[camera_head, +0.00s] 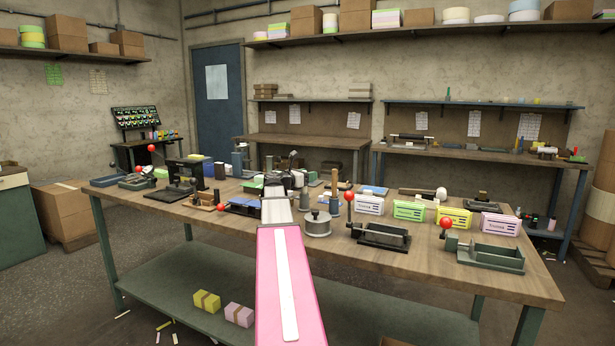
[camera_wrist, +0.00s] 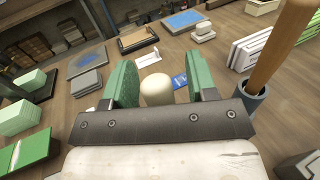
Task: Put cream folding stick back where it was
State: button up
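My gripper (camera_wrist: 164,82) shows in the wrist view with two green fingers set apart. A cream, round-topped piece (camera_wrist: 155,88) shows between them, near the left finger, with a gap on the right. Its lower part is hidden behind the dark gripper bar. It may be the end of the cream folding stick, but I cannot tell, nor whether a finger touches it. In the head view my pink arm hides much of the gripper above the middle of the workbench (camera_head: 400,262). No other cream stick can be made out clearly.
A wooden handle (camera_wrist: 284,50) stands in a dark holder close at the right in the wrist view. A small blue card (camera_wrist: 180,81) lies beyond the fingers. A round metal pot (camera_head: 317,225) and a red-knobbed press (camera_head: 383,236) stand right of my arm.

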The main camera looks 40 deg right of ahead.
jog(key=a, duration=1)
jog(key=shift+s+a, duration=0.4)
jog(key=shift+s, duration=0.05)
